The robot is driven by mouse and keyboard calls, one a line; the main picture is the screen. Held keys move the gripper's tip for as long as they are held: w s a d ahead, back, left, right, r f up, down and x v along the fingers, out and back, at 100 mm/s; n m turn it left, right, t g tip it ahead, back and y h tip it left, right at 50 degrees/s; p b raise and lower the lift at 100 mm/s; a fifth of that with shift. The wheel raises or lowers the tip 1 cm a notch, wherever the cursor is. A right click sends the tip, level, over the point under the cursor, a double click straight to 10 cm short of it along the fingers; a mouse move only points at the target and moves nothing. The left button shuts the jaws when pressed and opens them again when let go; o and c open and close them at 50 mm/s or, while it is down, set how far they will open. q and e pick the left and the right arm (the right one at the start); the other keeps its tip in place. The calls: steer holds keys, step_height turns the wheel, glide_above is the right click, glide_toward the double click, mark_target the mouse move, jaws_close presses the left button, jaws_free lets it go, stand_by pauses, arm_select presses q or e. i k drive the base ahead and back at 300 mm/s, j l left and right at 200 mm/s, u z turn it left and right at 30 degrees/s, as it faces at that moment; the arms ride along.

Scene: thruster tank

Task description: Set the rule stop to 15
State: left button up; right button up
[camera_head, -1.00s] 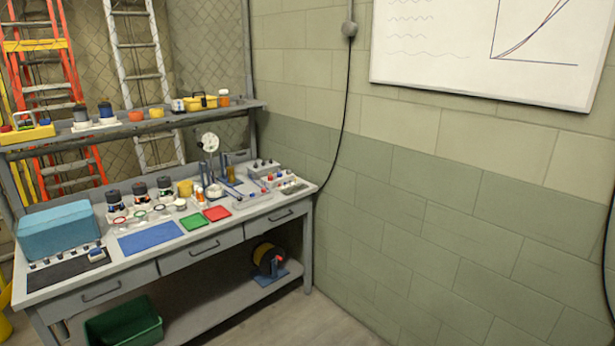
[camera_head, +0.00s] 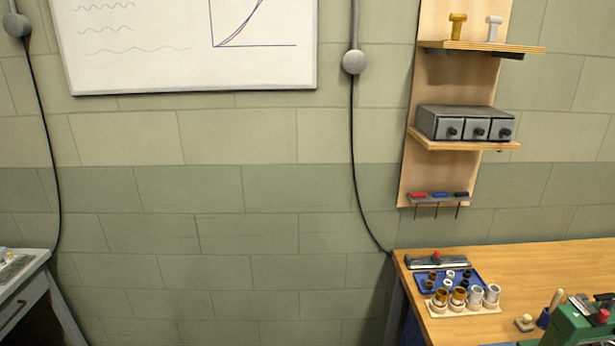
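Neither of my grippers is in view.
A blue tray (camera_head: 467,279) of small parts and a light rack (camera_head: 455,311) holding brass and grey cylinders sit in front of the bar. A green machine (camera_head: 580,325) stands at the lower right. A wooden shelf panel (camera_head: 410,170) rises behind. A grey bench (camera_head: 35,268) shows far left.

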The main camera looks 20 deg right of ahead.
mark_target(436, 256)
steer(key=i+z, duration=0.1)
steer(key=z, duration=0.3)
steer(key=i+j+z, duration=0.1)
steer(key=z, duration=0.3)
steer(key=i+j+z, duration=0.1)
steer(key=z, duration=0.25)
steer(key=j+z, duration=0.25)
steer(key=z, duration=0.15)
steer(key=i+j+z, duration=0.1)
steer(key=z, duration=0.3)
steer(key=i+j+z, duration=0.2)
steer(key=z, duration=0.2)
steer(key=i+j+z, duration=0.15)
steer(key=z, duration=0.25)
steer(key=i+j+z, duration=0.3)
steer(key=i+l, duration=0.05)
steer(key=i, duration=0.05)
